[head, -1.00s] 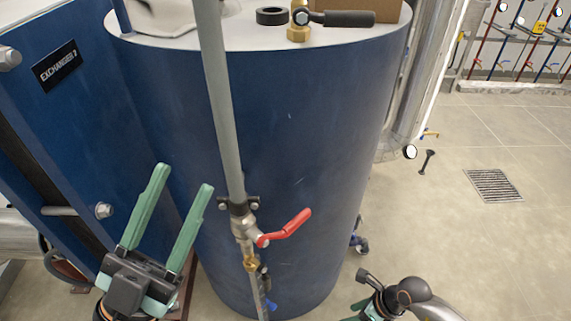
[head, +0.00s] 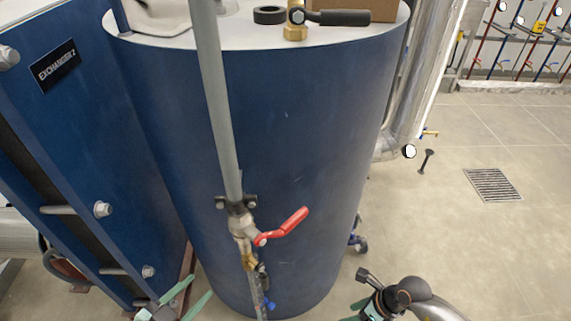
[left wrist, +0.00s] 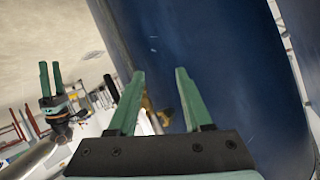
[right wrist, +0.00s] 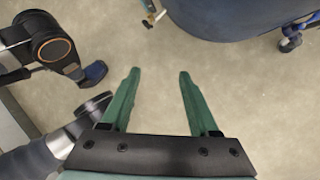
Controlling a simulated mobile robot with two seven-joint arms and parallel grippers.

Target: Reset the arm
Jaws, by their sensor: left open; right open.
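My left gripper (head: 186,296) shows at the bottom edge of the head view, left of the pipe and low in front of the blue tank. In the left wrist view its two green fingers (left wrist: 158,95) are spread apart with nothing between them. My right gripper is mostly cut off at the bottom of the head view, right of the tank. In the right wrist view its green fingers (right wrist: 157,90) are apart and empty above the bare floor. The left wrist view also shows my right gripper (left wrist: 50,80) at the far left, fingers apart.
A blue tank (head: 300,150) stands in the middle, with a grey pipe (head: 218,110) and a red-handled valve (head: 285,228) in front. A blue exchanger (head: 70,130) stands at the left. A black-handled valve (head: 335,18) lies on the tank top.

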